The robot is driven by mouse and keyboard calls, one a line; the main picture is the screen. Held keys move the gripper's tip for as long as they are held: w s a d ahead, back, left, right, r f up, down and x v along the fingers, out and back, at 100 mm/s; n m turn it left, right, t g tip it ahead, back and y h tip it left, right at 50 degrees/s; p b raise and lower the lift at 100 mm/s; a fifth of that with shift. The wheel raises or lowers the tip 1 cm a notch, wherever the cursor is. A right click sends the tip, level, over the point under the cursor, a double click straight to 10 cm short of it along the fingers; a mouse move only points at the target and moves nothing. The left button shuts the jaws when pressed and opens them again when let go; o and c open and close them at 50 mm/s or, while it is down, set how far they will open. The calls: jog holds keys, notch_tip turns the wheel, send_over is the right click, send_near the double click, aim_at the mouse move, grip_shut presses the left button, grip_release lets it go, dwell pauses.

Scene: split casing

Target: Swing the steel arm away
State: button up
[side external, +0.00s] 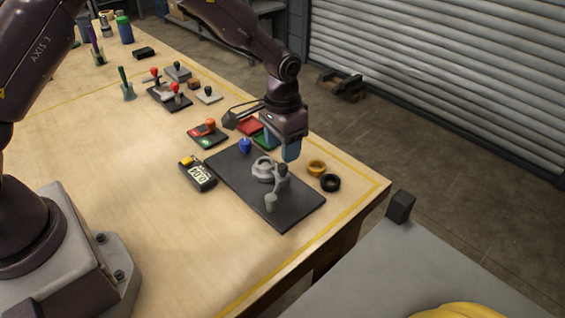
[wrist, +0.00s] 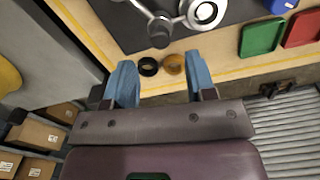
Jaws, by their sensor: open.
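The steel arm (side external: 282,178) is a grey lever on a dark plate (side external: 240,187), with a round knob-like end near the plate's front. Beside it stands a pale round casing (side external: 262,167). In the wrist view the steel arm (wrist: 160,30) shows at the top as links with a rounded end, next to the round casing (wrist: 204,12). My gripper (side external: 281,145) has blue fingers and hangs above the far right edge of the plate, apart from the steel arm. In the wrist view my gripper (wrist: 160,62) is open, with nothing held between its fingers.
A yellow-brown ring (side external: 316,168) and a black ring (side external: 330,183) lie right of the plate near the table edge. A blue knob (side external: 246,146) is at the plate's far left edge. A meter (side external: 198,173) lies left. Red and green trays (side external: 250,126) are behind.

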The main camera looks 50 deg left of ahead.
aim_at(283, 165)
notch_tip(283, 165, down, 6)
jog(key=shift+r, duration=0.25)
grip_shut()
